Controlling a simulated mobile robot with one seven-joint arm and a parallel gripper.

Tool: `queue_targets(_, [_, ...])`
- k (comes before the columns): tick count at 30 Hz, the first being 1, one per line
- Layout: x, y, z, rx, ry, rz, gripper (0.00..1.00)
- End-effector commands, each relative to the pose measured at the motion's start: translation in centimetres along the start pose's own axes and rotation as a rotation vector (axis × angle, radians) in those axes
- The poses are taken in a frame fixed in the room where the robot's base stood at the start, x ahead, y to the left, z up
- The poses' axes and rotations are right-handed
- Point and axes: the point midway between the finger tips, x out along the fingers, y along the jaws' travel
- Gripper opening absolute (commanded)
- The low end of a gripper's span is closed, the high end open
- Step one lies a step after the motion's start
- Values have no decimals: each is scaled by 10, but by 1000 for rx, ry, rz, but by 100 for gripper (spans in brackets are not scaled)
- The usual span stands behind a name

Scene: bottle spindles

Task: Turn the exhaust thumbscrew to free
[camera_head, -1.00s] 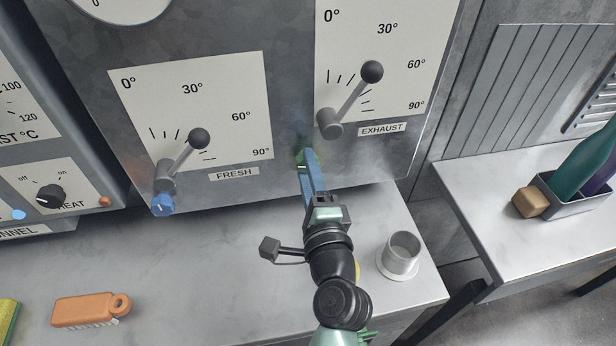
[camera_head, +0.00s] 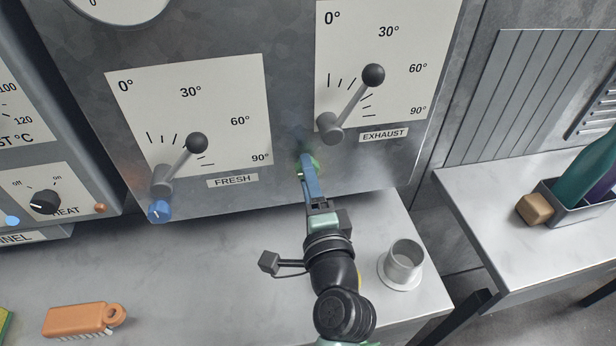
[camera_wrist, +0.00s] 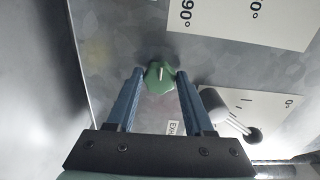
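The exhaust thumbscrew is a green knob (camera_wrist: 160,78) with a pale line on its face, on the grey metal panel below the exhaust lever. In the head view the thumbscrew (camera_head: 312,164) shows partly behind my blue fingers. My gripper (camera_head: 305,160) reaches up to it from below. In the wrist view my gripper (camera_wrist: 160,73) has its two fingers apart, one on each side of the knob. Slim gaps seem to show, but contact is hard to tell. The exhaust lever (camera_head: 352,100) has a black ball and slants up to the right across its scale.
The fresh lever (camera_head: 182,163) with its blue thumbscrew (camera_head: 159,211) is to the left. Below the panel, the counter (camera_head: 190,290) holds an orange brush (camera_head: 80,320) and a metal cup (camera_head: 403,262). A side table at right bears a bottle tray (camera_head: 575,208).

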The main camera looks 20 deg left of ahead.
Motion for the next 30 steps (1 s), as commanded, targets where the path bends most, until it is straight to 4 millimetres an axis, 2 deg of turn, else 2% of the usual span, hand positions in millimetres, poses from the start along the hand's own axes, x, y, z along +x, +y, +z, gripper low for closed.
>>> queue_targets(1, [0,0,0,0,0,0,64])
queue_targets(3, [0,0,0,1,0,0,76])
queue_targets(4, [0,0,0,1,0,0,78])
queue_targets(12, [0,0,0,2,0,0,78])
queue_targets(16, [-8,1,0,4,1,1,78])
queue_targets(20, [-28,2,0,4,3,1,78])
queue_targets(30, [-100,3,0,3,2,2,78])
